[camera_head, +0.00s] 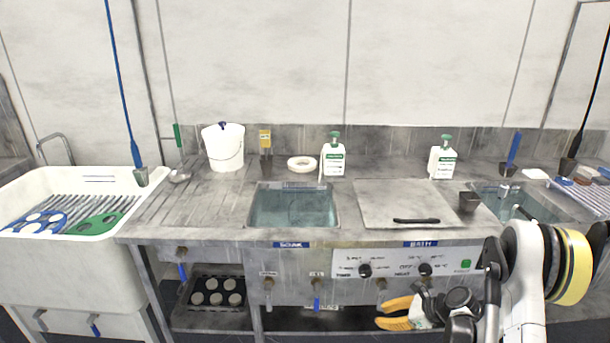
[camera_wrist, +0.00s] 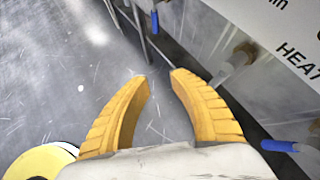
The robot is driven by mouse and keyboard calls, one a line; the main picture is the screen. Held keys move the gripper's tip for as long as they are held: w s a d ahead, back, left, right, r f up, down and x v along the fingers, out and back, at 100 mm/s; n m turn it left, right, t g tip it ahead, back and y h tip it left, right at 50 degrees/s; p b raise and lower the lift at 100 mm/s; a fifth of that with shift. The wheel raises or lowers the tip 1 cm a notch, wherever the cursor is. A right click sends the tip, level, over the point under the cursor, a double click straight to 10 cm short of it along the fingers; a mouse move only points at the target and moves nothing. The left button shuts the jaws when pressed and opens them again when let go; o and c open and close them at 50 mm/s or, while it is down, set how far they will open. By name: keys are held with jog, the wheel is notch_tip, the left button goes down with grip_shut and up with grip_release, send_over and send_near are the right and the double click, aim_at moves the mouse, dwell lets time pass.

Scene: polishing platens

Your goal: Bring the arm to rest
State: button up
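My gripper (camera_head: 386,313) is in front of the bench, low at the right of the head view, below the control panel. Its two yellow-orange fingers also show in the wrist view (camera_wrist: 160,75). The fingers are apart with nothing between them. The arm (camera_head: 523,280) comes in from the lower right of the head view, folded close to my body.
The steel bench (camera_head: 200,215) holds a soak basin (camera_head: 293,207), a lid (camera_head: 380,200) with a black handle, a white bucket (camera_head: 224,147) and two bottles. Taps with blue levers (camera_wrist: 280,146) are beside the gripper. A white sink (camera_head: 60,265) stands at left.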

jog(key=s+a+r+n+h, duration=0.1)
jog(key=s+r+n, duration=0.15)
jog(key=r, duration=0.55)
jog(key=s+a+r+n+h, duration=0.2)
jog(key=r+n, duration=0.2)
jog(key=r, duration=0.4)
jog(key=s+a+r+n+h, duration=0.1)
jog(key=s+r+n, duration=0.25)
jog(key=r, duration=0.45)
jog(key=s+r+n+t+h, duration=0.1)
jog(key=s+r+n, duration=0.3)
jog(key=s, duration=0.5)
jog(key=s+a+r+n+h, duration=0.1)
jog(key=s+r+n+h, duration=0.2)
jog(key=s+n, duration=0.6)
jog(key=shift+s+r+t, duration=0.4)
jog(key=shift+s, duration=0.4)
